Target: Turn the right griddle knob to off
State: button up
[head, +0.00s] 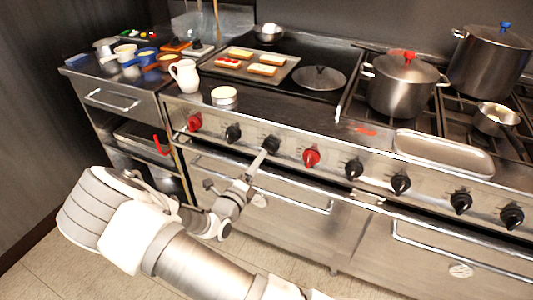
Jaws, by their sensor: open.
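A row of knobs runs along the steel front panel (330,162) of the range. Below the dark griddle (290,100) are a red knob (194,122) at the left, a black knob (233,132), another black knob (271,145) and a second red knob (311,157). Which of them is the right griddle knob is not marked. My gripper (262,156) is open and reaches up from below, with its fingertips just below and left of the second black knob. I cannot tell whether they touch it.
A tray (285,76) with bread slices, a steel lid (318,78), a white pitcher (185,75) and a round container (224,97) stand on the griddle. Pots, including a red-knobbed one (400,85), stand on the burners at right. Oven handles (270,185) project below the knobs.

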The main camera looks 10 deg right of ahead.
aim_at(269, 148)
jog(key=x, duration=0.7)
jog(key=shift+b, duration=0.45)
jog(key=shift+d, duration=0.1)
jog(key=c, duration=1.4)
